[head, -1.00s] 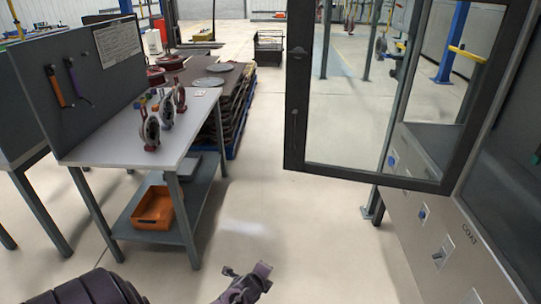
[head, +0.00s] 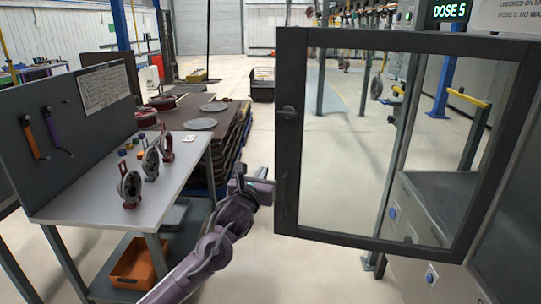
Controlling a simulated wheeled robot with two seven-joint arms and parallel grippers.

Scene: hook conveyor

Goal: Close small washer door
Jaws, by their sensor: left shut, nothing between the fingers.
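The small washer door (head: 290,150) is a dark-framed glass door that stands open at the right of the head view. It swings out from the grey machine (head: 440,185) at the far right. A dark latch or handle shows on its left frame bar. My left gripper (head: 262,187) is raised close to the left edge of that frame, at the lower half of the door. It is shut and empty. I cannot tell whether it touches the frame. My right gripper is not in view.
A workbench (head: 110,200) with several round parts and a grey tool board stands at the left, an orange bin (head: 138,263) on its lower shelf. Stacked dark pallets stand behind it. The floor between bench and door is open. A "DOSE 5" display (head: 449,12) is at top right.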

